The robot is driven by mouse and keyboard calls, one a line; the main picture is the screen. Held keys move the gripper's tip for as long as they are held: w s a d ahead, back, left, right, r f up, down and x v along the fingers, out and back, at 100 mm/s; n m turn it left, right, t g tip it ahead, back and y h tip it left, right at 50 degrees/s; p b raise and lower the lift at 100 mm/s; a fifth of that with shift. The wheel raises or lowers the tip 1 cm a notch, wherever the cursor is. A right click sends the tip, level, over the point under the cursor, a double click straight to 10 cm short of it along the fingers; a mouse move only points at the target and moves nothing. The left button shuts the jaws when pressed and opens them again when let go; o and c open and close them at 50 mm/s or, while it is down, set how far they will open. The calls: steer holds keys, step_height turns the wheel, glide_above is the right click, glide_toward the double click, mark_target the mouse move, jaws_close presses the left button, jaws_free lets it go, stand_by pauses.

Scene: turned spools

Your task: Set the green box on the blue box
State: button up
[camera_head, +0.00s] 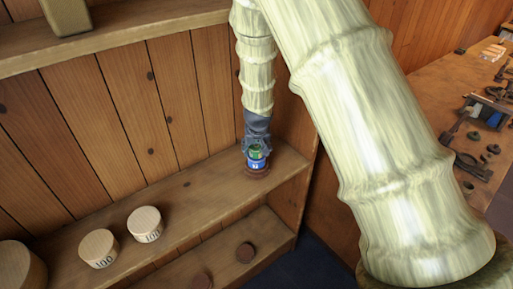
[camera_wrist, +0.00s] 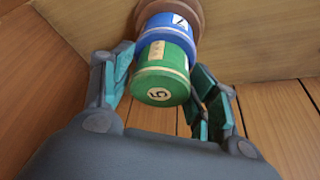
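The green box (camera_wrist: 165,72) is a short round drum with a 5 on its end. It stands on the blue box (camera_wrist: 168,33), a similar drum, and looks in contact and roughly in line with it. In the head view the green box (camera_head: 256,153) sits above the blue box (camera_head: 256,163) at the right end of a wooden shelf. My gripper (camera_wrist: 164,66) points down over the stack. Its teal-padded fingers stand on either side of the green box, with narrow gaps showing, so it looks open. My gripper (camera_head: 257,142) partly hides the green box in the head view.
A brown round piece (camera_head: 257,172) lies under the blue box. Two pale wooden drums (camera_head: 145,224) (camera_head: 99,248) marked 100 stand left on the shelf (camera_head: 195,195). A cluttered bench (camera_head: 440,110) is at right.

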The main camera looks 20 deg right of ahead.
steer(key=shift+r, duration=0.1)
steer(key=shift+b+v, duration=0.8)
steer(key=shift+v, duration=5.3)
steer(key=s+d+f+n+g+h, duration=0.1)
steer(key=s+d+f, duration=0.1)
steer(key=s+f, duration=0.8)
steer(key=s+d+f+g, duration=0.1)
steer(key=s+d+f, duration=0.2)
steer(key=s+f, duration=0.8)
steer(key=s+a+f, duration=0.1)
steer(key=s+f, duration=0.4)
steer(key=s, duration=0.2)
steer(key=s+a+f+n+g+y, duration=0.1)
steer(key=s+f, duration=0.5)
steer(key=s, duration=0.2)
steer(key=s+a+f+g+y, duration=0.1)
steer(key=s+a+f, duration=0.1)
steer(key=s+f, duration=0.4)
steer(key=shift+s+f, duration=0.2)
steer(key=shift+s, duration=0.8)
steer(key=shift+a, duration=0.15)
